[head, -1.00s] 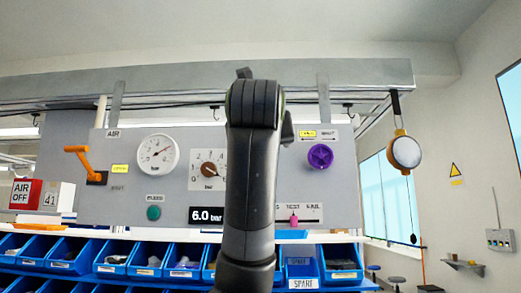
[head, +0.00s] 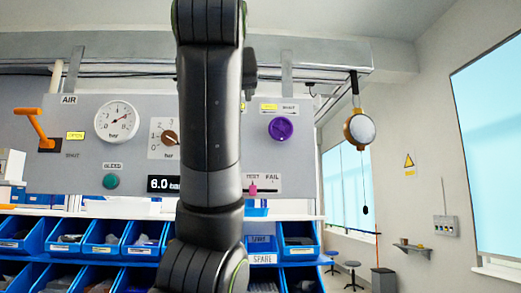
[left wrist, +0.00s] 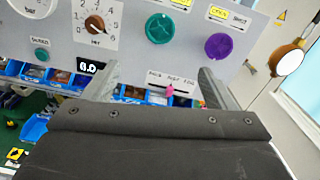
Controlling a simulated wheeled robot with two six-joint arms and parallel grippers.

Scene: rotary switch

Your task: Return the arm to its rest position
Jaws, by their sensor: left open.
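My dark arm link (head: 210,110) rises through the middle of the head view and covers part of the panel. Its gripper fingers are not clear there. In the left wrist view, my left gripper (left wrist: 158,85) is open and empty, its two grey fingers spread apart in front of the panel. The brown rotary knob (head: 170,138), with a numbered bar scale, is partly beside the arm; it also shows in the left wrist view (left wrist: 95,24). No finger touches it. The display (head: 163,184) reads 6.0 bar and is partly covered. My right gripper is not in view.
The grey panel (head: 50,120) carries a gauge (head: 117,122), an orange lever (head: 30,125), a purple knob (head: 281,129) and a teal knob (left wrist: 159,28). Blue bins (head: 65,240) stand below. A round lamp-like disc (head: 360,129) hangs at the right.

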